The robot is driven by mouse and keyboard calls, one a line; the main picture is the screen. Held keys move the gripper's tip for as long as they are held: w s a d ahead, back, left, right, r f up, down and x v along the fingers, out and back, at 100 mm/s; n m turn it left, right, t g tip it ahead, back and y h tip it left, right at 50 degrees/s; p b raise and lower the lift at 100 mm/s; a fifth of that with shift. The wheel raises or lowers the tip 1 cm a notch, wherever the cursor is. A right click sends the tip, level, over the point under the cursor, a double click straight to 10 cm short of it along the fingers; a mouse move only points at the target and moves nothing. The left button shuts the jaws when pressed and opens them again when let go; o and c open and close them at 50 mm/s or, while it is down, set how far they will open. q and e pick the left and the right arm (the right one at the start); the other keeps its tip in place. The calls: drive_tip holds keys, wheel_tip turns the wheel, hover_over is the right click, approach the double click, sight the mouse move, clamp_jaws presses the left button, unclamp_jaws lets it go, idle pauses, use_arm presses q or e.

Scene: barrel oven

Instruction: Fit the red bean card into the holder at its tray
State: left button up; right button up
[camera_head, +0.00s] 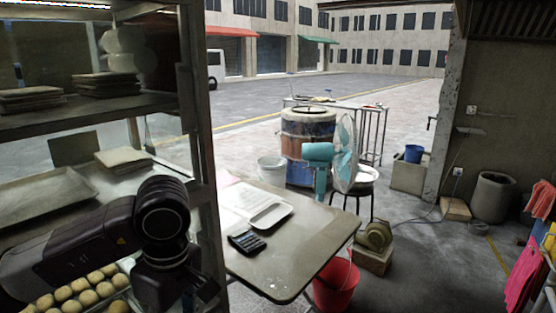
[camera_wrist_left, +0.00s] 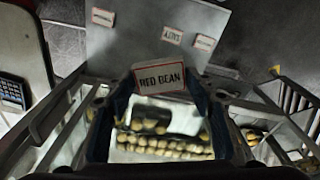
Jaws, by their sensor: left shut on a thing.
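The red bean card (camera_wrist_left: 161,76) is a small white sign with a red edge and the words RED BEAN. In the left wrist view my left gripper (camera_wrist_left: 162,88) is shut on it, with one dark finger at each side. The lettering faces the camera. Below it in that view is a tray of round pale buns (camera_wrist_left: 165,146); the tray also shows in the head view (camera_head: 75,292), under my left arm. In the head view the left gripper body (camera_head: 178,285) is at the lower edge and the card is hidden. I cannot make out the holder. My right gripper is not in view.
Other small cards, one (camera_wrist_left: 103,17) at left and two (camera_wrist_left: 173,35) (camera_wrist_left: 205,43) at right, lie on a grey surface. The cabinet's metal post (camera_head: 200,150) stands close beside my left arm. A folding table (camera_head: 300,245) holds a calculator (camera_head: 246,241) and a white tray (camera_head: 271,215).

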use_arm(q)
drive_tip(key=shift+s+a+r+m+t+h+p, duration=0.2)
drive_tip(key=shift+s+r+m+p, duration=0.55)
drive_tip(key=shift+m, duration=1.55)
drive_tip(key=shift+s+a+r+m+t+h+p, duration=0.15)
drive_tip(key=shift+s+r+m+p, duration=0.65)
drive_tip(key=shift+m, duration=1.5)
drive_tip(key=shift+s+a+r+m+t+h+p, duration=0.1)
drive_tip(key=shift+s+a+r+m+h+p, duration=0.5)
drive_tip(key=shift+m, duration=1.7)
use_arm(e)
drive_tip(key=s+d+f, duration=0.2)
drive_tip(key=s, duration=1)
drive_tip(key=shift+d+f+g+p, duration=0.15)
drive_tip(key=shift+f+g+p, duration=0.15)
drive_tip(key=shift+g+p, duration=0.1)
use_arm(q)
drive_tip(key=shift+w+d+y, duration=0.2)
drive_tip(key=shift+d+y, duration=0.15)
drive_tip(key=shift+d, duration=0.05)
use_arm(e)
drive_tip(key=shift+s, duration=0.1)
use_arm(q)
drive_tip(key=shift+r, duration=0.1)
